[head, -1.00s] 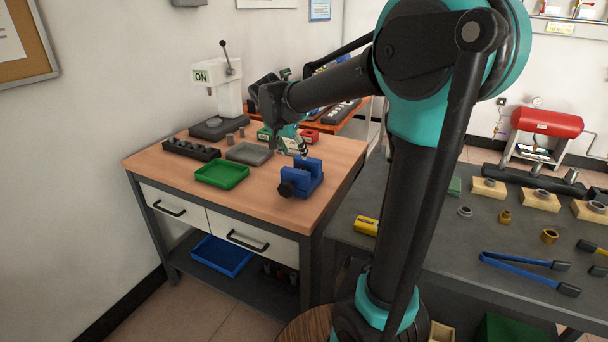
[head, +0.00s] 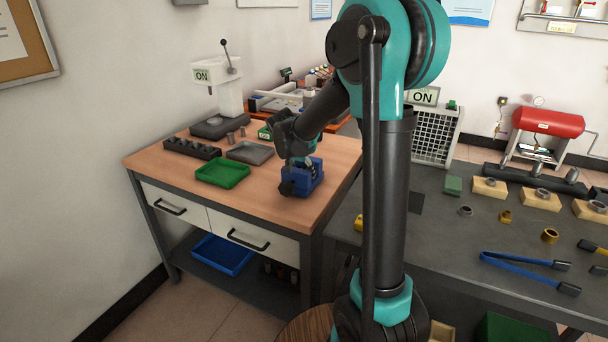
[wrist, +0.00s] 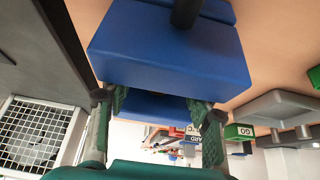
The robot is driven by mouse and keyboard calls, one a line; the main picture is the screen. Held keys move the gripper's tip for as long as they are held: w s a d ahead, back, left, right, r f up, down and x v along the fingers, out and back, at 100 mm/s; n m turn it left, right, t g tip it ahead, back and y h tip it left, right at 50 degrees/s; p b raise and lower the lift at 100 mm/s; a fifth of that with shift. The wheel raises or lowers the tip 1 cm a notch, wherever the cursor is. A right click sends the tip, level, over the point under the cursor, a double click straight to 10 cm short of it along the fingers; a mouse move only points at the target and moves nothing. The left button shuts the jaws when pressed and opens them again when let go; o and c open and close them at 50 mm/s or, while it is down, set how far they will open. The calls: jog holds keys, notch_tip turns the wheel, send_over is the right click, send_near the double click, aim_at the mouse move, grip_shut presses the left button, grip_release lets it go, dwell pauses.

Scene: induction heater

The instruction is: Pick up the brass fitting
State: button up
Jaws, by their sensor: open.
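Two brass-coloured pieces lie on the dark grey table in the head view: a small brass fitting (head: 505,217) and a wider brass ring (head: 550,236). I cannot tell which one the task means. My gripper (head: 307,160) is far to the left of both, at the blue vise (head: 309,182) on the wooden bench. In the wrist view my gripper (wrist: 159,106) has its fingers spread apart, with the blue vise (wrist: 170,50) close in front. No brass piece shows between the fingers. Contact with the vise cannot be told.
The wooden bench also holds a green tray (head: 222,173), a grey tray (head: 250,152) and a white press (head: 230,95). On the dark table are blue tongs (head: 520,261), a grey ring (head: 465,211) and wooden blocks (head: 490,188). A mesh-fronted unit (head: 435,135) stands behind my arm.

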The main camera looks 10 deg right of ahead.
grip_shut()
dwell(0.3)
jog(key=shift+r, duration=0.1)
